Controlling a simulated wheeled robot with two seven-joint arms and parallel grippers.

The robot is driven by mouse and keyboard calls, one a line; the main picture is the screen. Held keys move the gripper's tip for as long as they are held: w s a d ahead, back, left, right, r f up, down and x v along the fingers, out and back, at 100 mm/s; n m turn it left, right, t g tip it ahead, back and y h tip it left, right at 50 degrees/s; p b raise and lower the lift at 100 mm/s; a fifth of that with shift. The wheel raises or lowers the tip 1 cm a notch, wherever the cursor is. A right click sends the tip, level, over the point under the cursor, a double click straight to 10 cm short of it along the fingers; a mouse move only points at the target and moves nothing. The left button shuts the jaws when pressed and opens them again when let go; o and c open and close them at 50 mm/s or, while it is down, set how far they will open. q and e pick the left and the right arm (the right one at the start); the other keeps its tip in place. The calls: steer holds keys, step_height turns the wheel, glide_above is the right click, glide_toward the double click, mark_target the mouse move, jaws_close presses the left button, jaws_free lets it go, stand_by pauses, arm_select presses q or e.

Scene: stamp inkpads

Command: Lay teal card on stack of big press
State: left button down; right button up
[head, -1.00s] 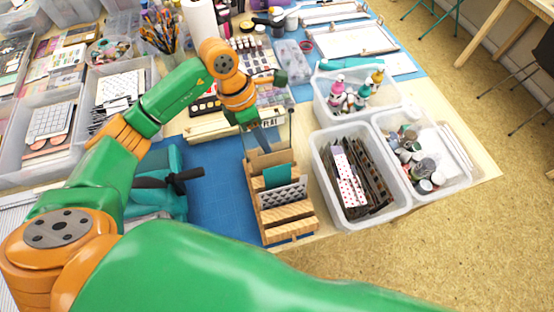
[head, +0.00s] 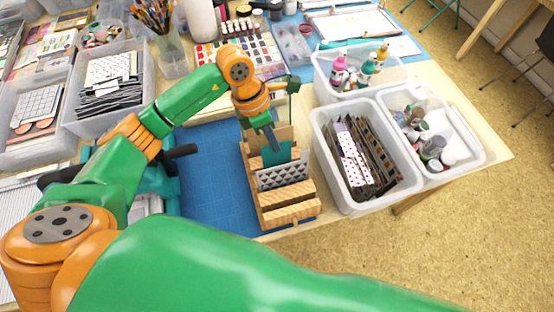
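The teal card (head: 277,154) stands upright in a wooden rack (head: 291,212), behind a grey-and-white patterned card (head: 284,176). My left gripper (head: 272,138) points down at the top edge of the teal card. Its fingers overlap the card in the head view; whether they touch it, and the gap between them, cannot be made out. A teal press (head: 167,187) with dark handles stands left of the rack, largely hidden by my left arm. No stack on it can be made out. My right gripper is not in view.
A blue mat (head: 212,172) lies clear between press and rack. Right of the rack are clear bins, one with dark and patterned cards (head: 319,120), one with jars (head: 478,158), one with bottles (head: 400,86). The table's front edge is close by.

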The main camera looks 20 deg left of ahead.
arm_select(q)
step_height(320, 180, up, 7)
steer(key=w+p, duration=0.1)
steer(key=p, duration=0.3)
steer(key=shift+a+r+p, duration=0.2)
steer(key=shift+a+p, duration=0.15)
steer(key=shift+p, duration=0.05)
